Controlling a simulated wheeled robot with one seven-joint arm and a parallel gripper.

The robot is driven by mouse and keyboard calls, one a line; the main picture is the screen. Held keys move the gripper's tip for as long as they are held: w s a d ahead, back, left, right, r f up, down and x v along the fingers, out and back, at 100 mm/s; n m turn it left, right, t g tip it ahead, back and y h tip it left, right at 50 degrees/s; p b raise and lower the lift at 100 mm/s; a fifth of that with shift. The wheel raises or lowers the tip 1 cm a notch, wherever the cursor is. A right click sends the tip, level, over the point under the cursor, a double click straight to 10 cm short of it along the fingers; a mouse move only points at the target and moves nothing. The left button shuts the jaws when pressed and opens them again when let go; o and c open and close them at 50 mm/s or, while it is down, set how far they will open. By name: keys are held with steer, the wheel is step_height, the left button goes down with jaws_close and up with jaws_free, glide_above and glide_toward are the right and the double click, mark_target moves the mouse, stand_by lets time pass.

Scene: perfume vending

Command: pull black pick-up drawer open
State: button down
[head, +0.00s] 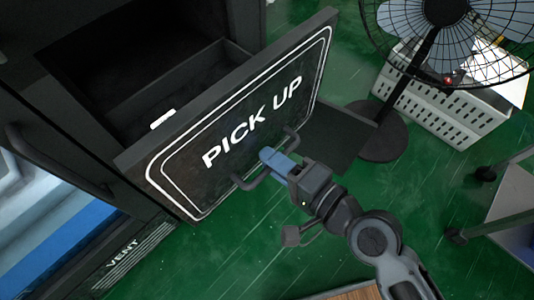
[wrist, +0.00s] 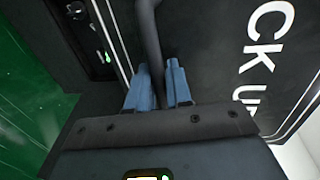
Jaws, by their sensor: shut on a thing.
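The black pick-up drawer (head: 215,175) has a front panel with white "PICK UP" lettering and a white border. It stands out from the dark cabinet, with its open inside showing behind the panel. My gripper (head: 272,160) is at the bar handle (head: 250,183) on the panel's front. In the wrist view the blue fingers (wrist: 158,85) sit on either side of the handle bar (wrist: 148,35), shut on it. The panel with part of its lettering (wrist: 225,60) fills the right of that view.
A black fan (head: 440,40) and a white perforated crate (head: 440,105) stand at the upper right. Another cabinet handle (head: 60,165) is at the left, above a vent panel (head: 135,250). A cart (head: 510,205) is at the right edge. Green floor (head: 260,250) is clear below the drawer.

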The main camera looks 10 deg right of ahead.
steer(key=c, duration=1.2)
jaws_free()
steer(key=shift+s, duration=0.1)
steer(key=b+v, duration=0.1)
steer(key=v, duration=0.6)
steer(key=shift+s+d, duration=0.25)
steer(key=shift+d, duration=0.05)
